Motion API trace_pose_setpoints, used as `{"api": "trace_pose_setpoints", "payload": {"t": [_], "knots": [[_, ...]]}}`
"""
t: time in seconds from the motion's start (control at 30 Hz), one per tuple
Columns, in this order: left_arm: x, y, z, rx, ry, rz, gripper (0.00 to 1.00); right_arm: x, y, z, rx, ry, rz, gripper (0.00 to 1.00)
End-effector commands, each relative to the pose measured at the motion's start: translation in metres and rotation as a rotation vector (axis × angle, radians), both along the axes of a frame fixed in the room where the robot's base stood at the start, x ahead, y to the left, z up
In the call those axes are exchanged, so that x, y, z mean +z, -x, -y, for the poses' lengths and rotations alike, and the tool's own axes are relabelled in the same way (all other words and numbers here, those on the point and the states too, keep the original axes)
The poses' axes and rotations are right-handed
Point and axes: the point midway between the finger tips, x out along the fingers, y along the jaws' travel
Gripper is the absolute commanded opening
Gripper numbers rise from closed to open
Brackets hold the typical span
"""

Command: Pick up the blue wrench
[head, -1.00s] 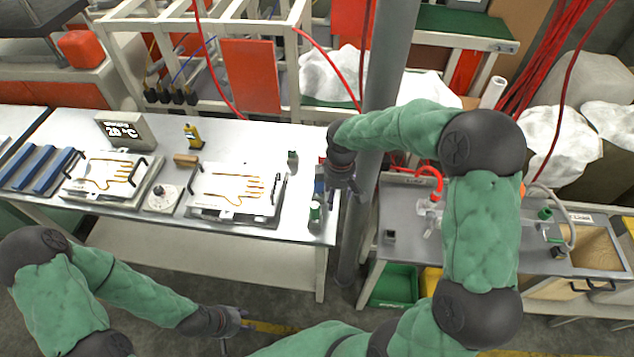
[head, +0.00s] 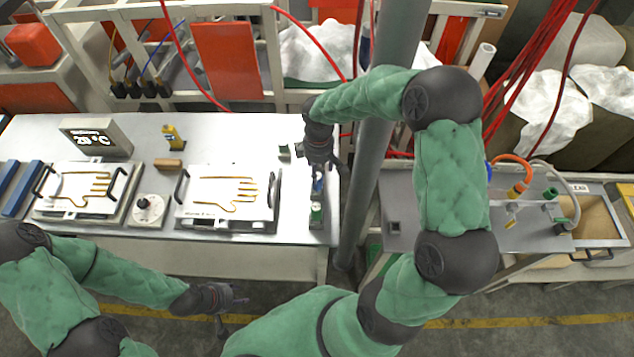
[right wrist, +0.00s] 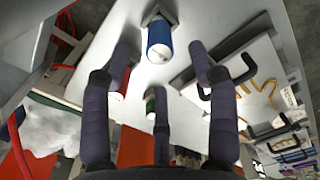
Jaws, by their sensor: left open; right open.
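I cannot make out a wrench shape in either view. A blue cylinder with a pale end (right wrist: 160,40) shows in the right wrist view, just beyond and between the fingertips; a small patch of blue (head: 318,186) shows below the right gripper in the head view. My right gripper (head: 322,168) is open and empty over the right end of the white table; its spread fingers show in the right wrist view (right wrist: 160,62). They partly cover a red cylinder (right wrist: 123,80) and a green one (right wrist: 150,102). My left gripper (head: 228,308) is open and empty, low in front of the table.
The white table (head: 235,142) holds two glove-outline plates with black handles (head: 228,196) (head: 84,186), a dial (head: 149,208), a temperature display (head: 95,138) and a yellow tool (head: 172,136). A grey post (head: 396,60) stands close to my right arm. A grey bench (head: 400,195) lies right.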

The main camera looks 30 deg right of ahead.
Motion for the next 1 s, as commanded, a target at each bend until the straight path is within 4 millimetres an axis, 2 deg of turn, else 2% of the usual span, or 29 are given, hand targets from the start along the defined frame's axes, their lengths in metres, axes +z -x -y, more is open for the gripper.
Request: {"api": "trace_pose_setpoints", "payload": {"t": [0.23,0.53,0.8,1.0], "knots": [[-0.001,-0.001,0.0,0.001,0.0,0.002,0.44,-0.013,-0.001,0.0,0.0,0.001,-0.001,0.6],[-0.005,-0.001,0.0,0.001,0.0,0.002,0.44,-0.052,-0.003,0.0,0.0,0.0,-0.001,0.6],[-0.004,-0.001,0.0,0.001,0.0,0.002,0.44,-0.056,-0.004,0.0,0.0,0.0,0.003,0.6],[-0.004,-0.001,0.0,0.001,0.0,0.002,0.44,-0.056,-0.003,0.0,0.0,0.0,0.001,0.03]]}}
